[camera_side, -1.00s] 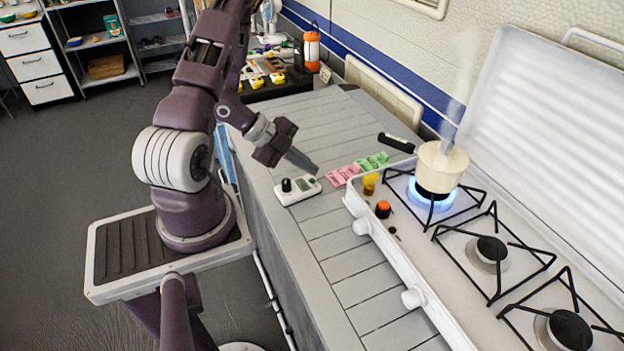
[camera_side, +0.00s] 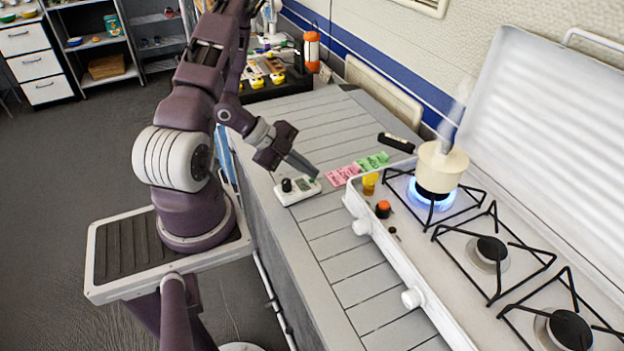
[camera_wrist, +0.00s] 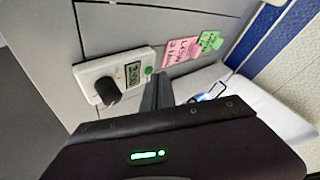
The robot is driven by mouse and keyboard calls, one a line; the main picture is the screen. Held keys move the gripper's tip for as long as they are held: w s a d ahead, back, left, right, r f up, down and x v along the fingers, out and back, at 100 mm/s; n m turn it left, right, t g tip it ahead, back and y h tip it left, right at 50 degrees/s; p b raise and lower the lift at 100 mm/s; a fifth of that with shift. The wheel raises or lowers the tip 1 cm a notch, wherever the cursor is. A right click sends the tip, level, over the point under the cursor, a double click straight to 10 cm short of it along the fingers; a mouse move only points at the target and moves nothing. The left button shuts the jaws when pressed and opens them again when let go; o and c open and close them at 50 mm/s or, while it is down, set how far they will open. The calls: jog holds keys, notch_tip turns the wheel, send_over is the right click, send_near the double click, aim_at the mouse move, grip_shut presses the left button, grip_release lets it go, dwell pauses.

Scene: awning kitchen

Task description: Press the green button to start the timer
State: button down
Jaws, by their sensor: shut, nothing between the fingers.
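The timer (camera_side: 291,195) is a white box with a black knob, lying on the grey slatted counter. In the wrist view my fingertips (camera_wrist: 159,77) are right beside the green button. I cannot tell whether they touch it. The button is not clear in the side view.
Pink notes (camera_side: 343,175) and green notes (camera_side: 373,161) lie right of the timer. A white stove (camera_side: 415,265) stands to the right, with a steaming cream pot (camera_side: 443,165) over a lit blue flame. A black-handled object (camera_side: 396,142) lies behind the notes.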

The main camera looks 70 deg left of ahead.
jog(key=shift+f, duration=0.3)
jog(key=shift+r, duration=0.15)
dwell(0.4)
jog(key=shift+r, duration=0.6)
jog(key=shift+r, duration=2.55)
